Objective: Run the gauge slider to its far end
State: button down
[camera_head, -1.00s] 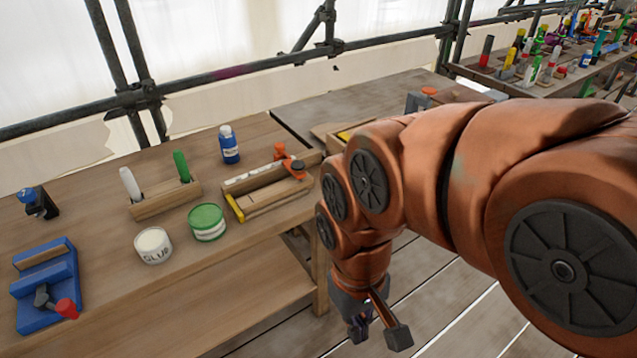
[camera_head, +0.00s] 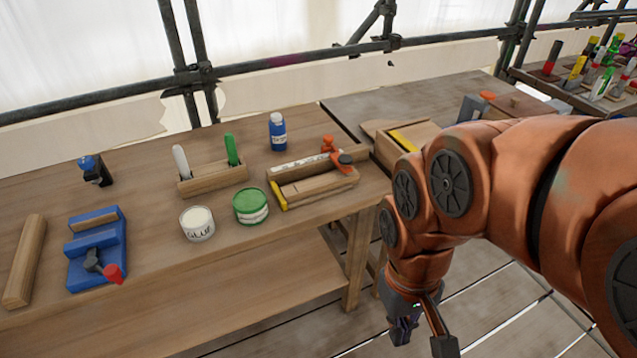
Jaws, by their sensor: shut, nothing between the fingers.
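A wooden gauge-like fixture (camera_head: 322,185) lies on the workbench, right of a green tin. It has a pale marked strip along its back, a yellow left end, and an orange and black piece (camera_head: 342,160) near its right end. I cannot tell for certain which part is the slider. My gripper (camera_head: 424,335) hangs beyond the bench's right front edge, low and to the right of the fixture. It is shut and empty, and touches nothing visible; its fingertips are partly cut off by the frame's lower edge.
On the bench stand a green tin (camera_head: 250,207), a glue tin (camera_head: 197,224), a blue bottle (camera_head: 277,133), a marker holder (camera_head: 213,179) and a blue vise (camera_head: 95,250). A second bench (camera_head: 440,95) holds a wooden box (camera_head: 402,143). Scaffold pipes run behind.

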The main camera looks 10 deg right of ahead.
aim_at(328, 139)
jog(key=u, duration=0.4)
jog(key=i, duration=0.35)
jog(key=u, duration=0.65)
